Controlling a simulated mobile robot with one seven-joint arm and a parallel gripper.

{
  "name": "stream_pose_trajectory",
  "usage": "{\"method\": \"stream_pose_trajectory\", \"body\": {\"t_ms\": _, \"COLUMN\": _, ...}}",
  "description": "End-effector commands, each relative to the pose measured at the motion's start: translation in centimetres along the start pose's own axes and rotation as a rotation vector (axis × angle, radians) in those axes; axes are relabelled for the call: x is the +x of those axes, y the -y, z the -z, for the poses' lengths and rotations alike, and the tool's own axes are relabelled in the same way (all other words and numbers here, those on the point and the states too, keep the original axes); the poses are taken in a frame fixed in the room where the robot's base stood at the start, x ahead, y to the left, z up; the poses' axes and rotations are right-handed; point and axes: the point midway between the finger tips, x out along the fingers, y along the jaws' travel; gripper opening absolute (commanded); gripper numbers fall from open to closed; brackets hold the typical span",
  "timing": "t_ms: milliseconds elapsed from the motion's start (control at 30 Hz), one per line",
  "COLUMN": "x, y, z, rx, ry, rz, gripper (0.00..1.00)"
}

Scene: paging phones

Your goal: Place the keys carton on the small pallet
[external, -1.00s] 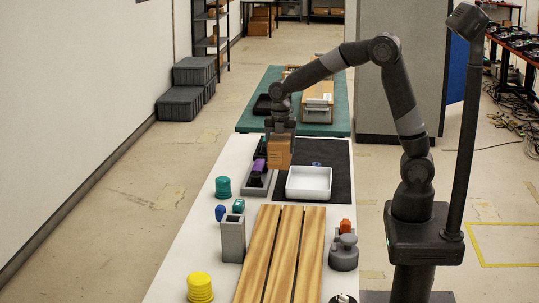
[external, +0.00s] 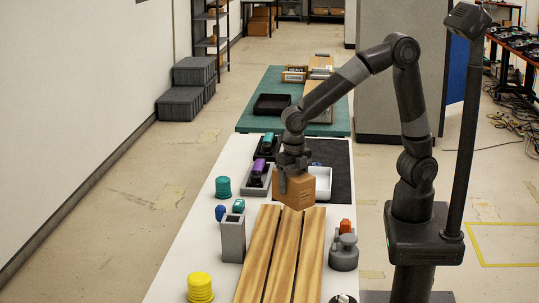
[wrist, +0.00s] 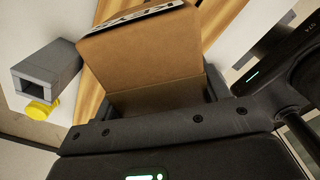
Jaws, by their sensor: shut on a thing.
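The keys carton is a brown cardboard box (external: 302,190) with a dark-lettered label, partly seen at the top of the wrist view (wrist: 140,60). My gripper (external: 291,180) is shut on the carton and holds it up near the far end of the slatted wooden pallet. In the wrist view my gripper (wrist: 160,110) covers the carton's lower part. The small pallet (external: 283,255) has three light wooden slats with dark gaps and lies on the white table, bare on top.
A grey round object (external: 344,253) and an orange piece (external: 345,226) stand at the right.

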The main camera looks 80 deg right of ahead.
Motion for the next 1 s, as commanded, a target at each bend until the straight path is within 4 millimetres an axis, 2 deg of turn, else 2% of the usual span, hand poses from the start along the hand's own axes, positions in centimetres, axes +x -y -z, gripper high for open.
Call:
{"method": "stream_pose_trajectory", "body": {"t_ms": 200, "x": 3.1, "y": -3.9, "z": 3.3, "rx": -0.005, "ry": 0.0, "rz": 0.002, "gripper": 0.37}}
{"method": "stream_pose_trajectory", "body": {"t_ms": 400, "x": 4.7, "y": -6.0, "z": 4.9, "rx": 0.001, "ry": 0.0, "rz": 0.0, "gripper": 0.37}}
{"method": "stream_pose_trajectory", "body": {"t_ms": 567, "x": 5.4, "y": -6.3, "z": 5.2, "rx": 0.002, "ry": 0.0, "rz": 0.001, "gripper": 0.37}}
{"method": "stream_pose_trajectory", "body": {"t_ms": 800, "x": 8.7, "y": -6.2, "z": 5.2, "rx": 0.001, "ry": 0.0, "rz": 0.002, "gripper": 0.37}}
{"method": "stream_pose_trajectory", "body": {"t_ms": 1000, "x": 8.8, "y": -6.3, "z": 5.1, "rx": 0.002, "ry": 0.001, "rz": -0.002, "gripper": 0.37}}
